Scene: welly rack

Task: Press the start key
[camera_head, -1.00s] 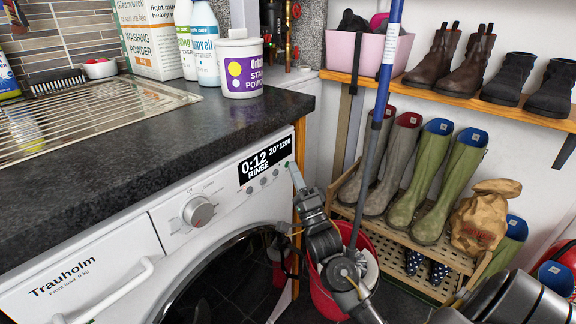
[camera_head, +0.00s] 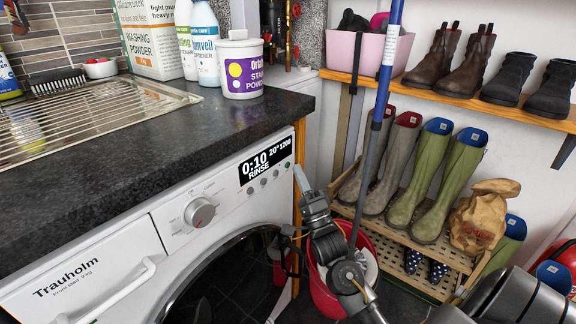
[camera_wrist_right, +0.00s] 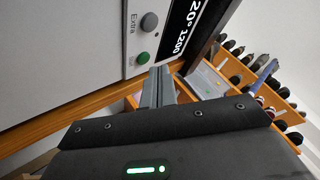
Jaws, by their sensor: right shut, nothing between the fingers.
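The washing machine (camera_head: 110,262) stands under the dark worktop. Its display (camera_head: 265,163) reads 0:10, RINSE, 20° 1200. A row of small round keys lies below the display, and the green key (camera_head: 287,165) is at its right end. In the right wrist view the green key (camera_wrist_right: 143,58) shows uncovered, below a grey key marked Extra (camera_wrist_right: 149,22). My right gripper (camera_head: 298,169) is shut and empty, its tips just right of the green key and seemingly clear of it. The wrist view shows the closed fingers (camera_wrist_right: 157,74) close beside the key. My left gripper is out of view.
A red bucket (camera_head: 322,290) and a blue pole (camera_head: 384,85) stand by my right arm. A boot rack (camera_head: 440,262) with several wellies is at the right. A purple-labelled tub (camera_head: 241,68) sits on the worktop (camera_head: 150,150).

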